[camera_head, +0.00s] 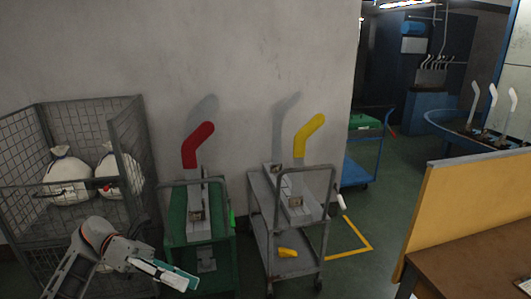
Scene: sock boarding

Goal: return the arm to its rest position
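My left arm comes in from the lower left, bent at a grey and orange joint. My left gripper (176,276) is at its end, low in the picture, pointing right and slightly down. It shows in front of the foot of a green cart (172,225). Its fingers overlap in this view, so I cannot tell whether they are open or shut. I see nothing clearly held in it. My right gripper is out of view.
A wire cage (22,150) with white sacks (67,172) stands at the left. The green cart bears a red sock form (196,146). A grey cart (262,195) bears a yellow one (307,136). A wooden table (475,262) is at the lower right.

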